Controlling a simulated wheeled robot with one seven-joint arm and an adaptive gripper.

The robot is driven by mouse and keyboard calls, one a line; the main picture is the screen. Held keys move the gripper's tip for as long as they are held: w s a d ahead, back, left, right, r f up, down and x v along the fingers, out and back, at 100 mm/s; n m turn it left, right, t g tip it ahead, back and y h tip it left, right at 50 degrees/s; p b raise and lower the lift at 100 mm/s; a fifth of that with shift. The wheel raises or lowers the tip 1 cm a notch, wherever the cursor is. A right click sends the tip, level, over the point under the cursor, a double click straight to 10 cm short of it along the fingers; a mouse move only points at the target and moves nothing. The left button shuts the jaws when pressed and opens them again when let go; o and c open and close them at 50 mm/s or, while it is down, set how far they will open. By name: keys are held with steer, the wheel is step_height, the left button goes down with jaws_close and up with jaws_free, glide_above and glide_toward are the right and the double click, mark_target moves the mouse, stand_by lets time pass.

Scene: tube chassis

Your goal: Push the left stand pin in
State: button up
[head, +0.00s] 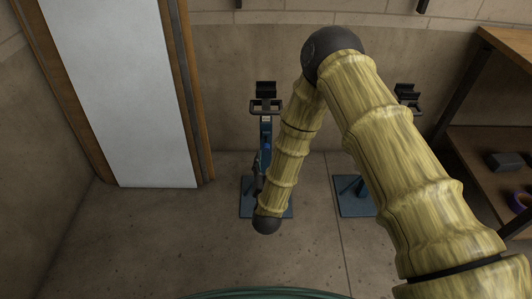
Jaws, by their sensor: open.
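The left stand (265,132) is a blue upright post with a dark forked bracket (266,105) on top and a flat blue base plate (247,205). It stands near the back wall. My forearm crosses in front of its right side and part of its base. Dark parts that look like my gripper (258,178) show beside the lower post, just left of my forearm. They are small and partly hidden, and I cannot tell whether they touch the post. The left stand's pin cannot be made out.
A second stand (352,204) is at the right, largely behind my arm. A wooden shelf (470,140) with a dark box (507,161) and a purple roll (520,201) is at the far right. A white wood-framed panel (125,90) is at the left. The floor at left is clear.

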mark_target(267, 150)
steer(key=shift+w+b, duration=0.4)
steer(key=shift+w, duration=2.2)
jaws_close()
